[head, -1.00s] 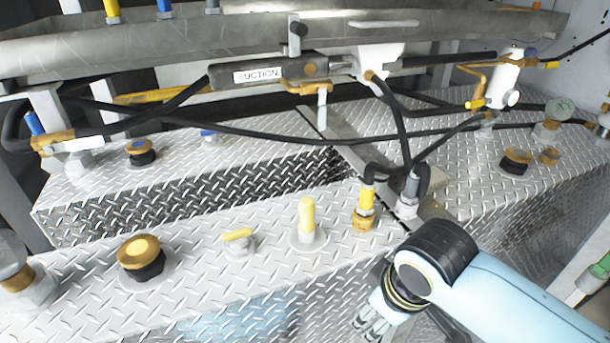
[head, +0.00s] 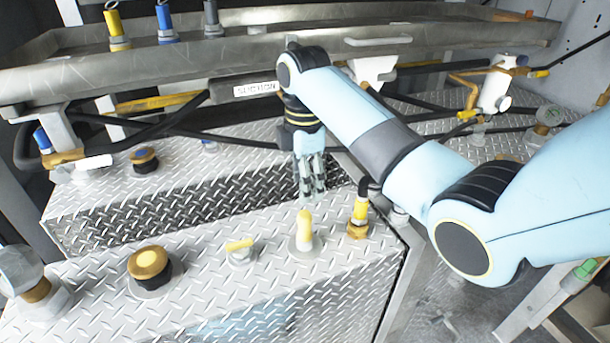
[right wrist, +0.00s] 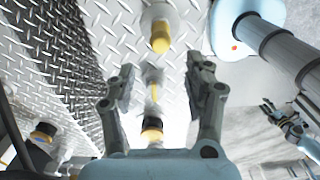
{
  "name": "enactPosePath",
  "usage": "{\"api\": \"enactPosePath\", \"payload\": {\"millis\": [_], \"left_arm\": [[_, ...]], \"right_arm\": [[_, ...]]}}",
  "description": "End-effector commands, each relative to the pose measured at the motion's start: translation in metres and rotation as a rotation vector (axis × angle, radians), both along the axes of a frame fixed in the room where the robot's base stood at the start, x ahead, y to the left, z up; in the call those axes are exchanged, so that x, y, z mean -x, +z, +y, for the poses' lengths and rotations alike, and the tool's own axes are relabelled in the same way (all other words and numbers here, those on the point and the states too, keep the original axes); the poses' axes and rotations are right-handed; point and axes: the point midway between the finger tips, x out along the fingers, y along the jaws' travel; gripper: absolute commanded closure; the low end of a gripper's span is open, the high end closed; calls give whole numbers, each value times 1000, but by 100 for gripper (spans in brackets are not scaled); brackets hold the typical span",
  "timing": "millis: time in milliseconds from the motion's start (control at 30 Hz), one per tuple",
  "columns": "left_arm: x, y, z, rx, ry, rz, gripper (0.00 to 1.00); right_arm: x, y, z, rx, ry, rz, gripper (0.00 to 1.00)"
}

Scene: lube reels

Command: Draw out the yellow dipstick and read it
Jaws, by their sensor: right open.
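The yellow dipstick (head: 304,230) shows in the head view as an upright, rounded yellow handle on a pale round base on the near checker-plate tank. In the right wrist view the dipstick (right wrist: 160,38) is near the top centre. My right gripper (head: 312,188) points down just above and behind it in the head view, open and empty. In the right wrist view my right gripper (right wrist: 160,84) has its fingers wide apart, touching nothing. My left gripper (right wrist: 282,118) seems to show small at the right of that view, its jaws unclear.
Left of the dipstick are a flat yellow bar handle (head: 240,246) and a yellow-topped black cap (head: 148,265). Right of it is a yellow-and-brass hose fitting (head: 359,212). Black hoses and a suction pump (head: 243,90) lie behind the gripper, below a steel tray (head: 200,58).

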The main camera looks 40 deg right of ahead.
Motion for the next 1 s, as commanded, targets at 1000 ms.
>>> {"api": "enactPosePath", "payload": {"millis": [1000], "left_arm": [[1,3,1,-1,0,2,60]], "right_arm": [[1,-96,0,1,-3,-2,58]]}}
